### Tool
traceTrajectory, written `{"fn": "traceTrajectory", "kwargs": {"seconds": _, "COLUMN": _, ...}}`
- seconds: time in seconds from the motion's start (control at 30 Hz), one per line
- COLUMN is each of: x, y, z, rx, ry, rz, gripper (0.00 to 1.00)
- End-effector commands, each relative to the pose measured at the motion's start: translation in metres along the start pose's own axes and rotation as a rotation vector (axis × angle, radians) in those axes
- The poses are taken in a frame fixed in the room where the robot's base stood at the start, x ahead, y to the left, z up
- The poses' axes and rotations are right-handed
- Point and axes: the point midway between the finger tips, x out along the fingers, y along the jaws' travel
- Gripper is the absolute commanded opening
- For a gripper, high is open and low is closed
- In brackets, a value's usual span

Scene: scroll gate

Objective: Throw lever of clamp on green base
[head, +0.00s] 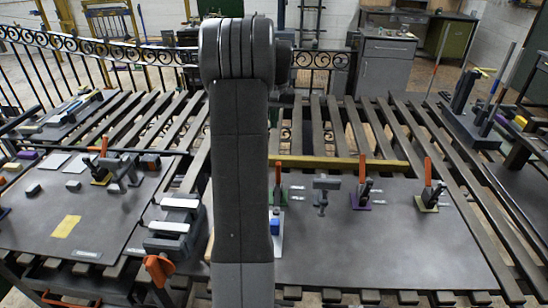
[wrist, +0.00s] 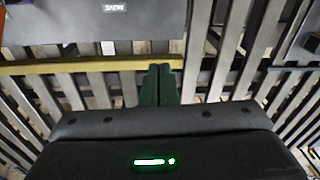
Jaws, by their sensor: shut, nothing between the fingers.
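The head view does not show the gripper; my own arm fills the middle. The green-base clamp is not in the wrist view.
On the same board (head: 380,250) stand a purple-base clamp (head: 363,190), a grey C-shaped clamp (head: 323,192) and a partly hidden orange-levered clamp (head: 277,185). A yellow bar (head: 340,163) lies along its back edge. The front of the board is clear.

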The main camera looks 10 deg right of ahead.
Motion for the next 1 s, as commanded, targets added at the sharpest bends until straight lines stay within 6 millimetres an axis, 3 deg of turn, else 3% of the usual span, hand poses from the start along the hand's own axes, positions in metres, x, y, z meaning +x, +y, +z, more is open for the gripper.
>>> {"fn": "traceTrajectory", "kwargs": {"seconds": 0.1, "x": -0.01, "y": 0.018, "z": 0.014, "rx": 0.079, "ry": -0.071, "rz": 0.044, "gripper": 0.0}}
{"fn": "traceTrajectory", "kwargs": {"seconds": 0.27, "x": -0.01, "y": 0.024, "z": 0.021, "rx": 0.113, "ry": -0.103, "rz": 0.065, "gripper": 0.0}}
{"fn": "traceTrajectory", "kwargs": {"seconds": 0.47, "x": 0.019, "y": 0.025, "z": 0.024, "rx": 0.112, "ry": -0.105, "rz": 0.064, "gripper": 0.0}}
{"fn": "traceTrajectory", "kwargs": {"seconds": 0.77, "x": 0.084, "y": 0.029, "z": 0.031, "rx": 0.11, "ry": -0.105, "rz": 0.062, "gripper": 0.0}}
{"fn": "traceTrajectory", "kwargs": {"seconds": 1.0, "x": 0.088, "y": 0.026, "z": 0.058, "rx": 0.11, "ry": -0.102, "rz": 0.062, "gripper": 0.0}}
